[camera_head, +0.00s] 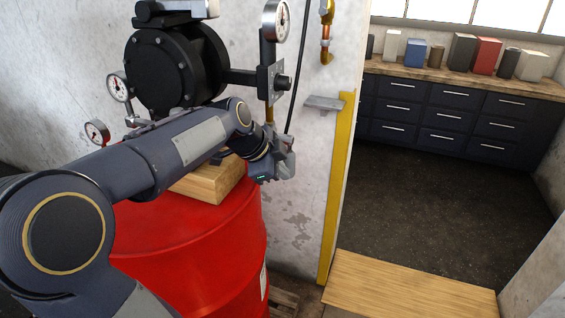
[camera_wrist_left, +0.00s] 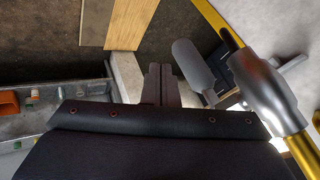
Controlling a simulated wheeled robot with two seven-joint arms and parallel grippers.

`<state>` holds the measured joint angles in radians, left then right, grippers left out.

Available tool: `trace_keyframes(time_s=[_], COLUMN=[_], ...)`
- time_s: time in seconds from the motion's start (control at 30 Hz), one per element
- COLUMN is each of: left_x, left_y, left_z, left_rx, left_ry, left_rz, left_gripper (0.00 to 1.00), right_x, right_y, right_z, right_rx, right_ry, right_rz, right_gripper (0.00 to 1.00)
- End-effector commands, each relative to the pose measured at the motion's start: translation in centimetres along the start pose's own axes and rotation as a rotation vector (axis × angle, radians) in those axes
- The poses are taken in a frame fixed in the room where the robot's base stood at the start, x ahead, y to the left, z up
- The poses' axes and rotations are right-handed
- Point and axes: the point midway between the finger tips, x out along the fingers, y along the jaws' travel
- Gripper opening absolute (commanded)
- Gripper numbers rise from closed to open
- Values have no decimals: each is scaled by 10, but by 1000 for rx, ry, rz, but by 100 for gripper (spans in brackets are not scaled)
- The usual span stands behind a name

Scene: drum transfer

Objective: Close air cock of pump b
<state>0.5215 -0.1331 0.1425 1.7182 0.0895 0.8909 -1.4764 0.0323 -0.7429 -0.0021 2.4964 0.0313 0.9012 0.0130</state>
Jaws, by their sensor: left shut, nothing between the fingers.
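A black round pump (camera_head: 177,66) hangs on the wall above a red drum. No label telling which pump it is can be read. In the left wrist view, a silver valve body (camera_wrist_left: 266,96) sits on a yellow pipe (camera_wrist_left: 303,152), with a grey rounded lever (camera_wrist_left: 193,66) beside it. My left gripper (camera_head: 284,158) is below the pump's right-hand fitting and largely hides this valve in the head view. In the left wrist view its fingers (camera_wrist_left: 160,72) are shut and empty, just left of the lever. Whether they touch it cannot be told. My right gripper is not in view.
The red drum (camera_head: 215,240) stands below my left arm, with a wooden block (camera_head: 212,184) on it. Gauges (camera_head: 277,20) and a hanging black hose are close by. A small grey wall shelf (camera_head: 325,103) and a yellow-edged doorway (camera_head: 338,190) lie to the right.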

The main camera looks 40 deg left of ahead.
Motion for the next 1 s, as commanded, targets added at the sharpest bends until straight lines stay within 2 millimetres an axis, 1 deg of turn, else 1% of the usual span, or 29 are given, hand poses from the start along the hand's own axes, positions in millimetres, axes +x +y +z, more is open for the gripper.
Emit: trace_keyframes(time_s=[0.03, 0.1, 0.2, 0.57, 0.67, 0.83, 1.0], left_x=[2, 4, 7, 8, 10, 14, 13], left_y=[-6, -11, -15, -15, -15, -14, -16], left_z=[-1, -1, 0, 0, 0, 2, 2], left_rx=[0, 1, 1, 1, 3, 12, 17], left_ry=[0, 0, 0, 1, 3, 15, 23], left_rz=[2, 1, 0, -1, -6, -37, -56], left_gripper=[0, 0, 0, 0, 0, 0, 0], right_x=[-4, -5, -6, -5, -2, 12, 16], right_y=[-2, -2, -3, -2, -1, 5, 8], right_z=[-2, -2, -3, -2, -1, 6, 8], right_rx=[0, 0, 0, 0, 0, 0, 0], right_ry=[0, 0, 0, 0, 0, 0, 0], right_rz=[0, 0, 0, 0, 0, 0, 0], right_gripper=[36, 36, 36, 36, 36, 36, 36])
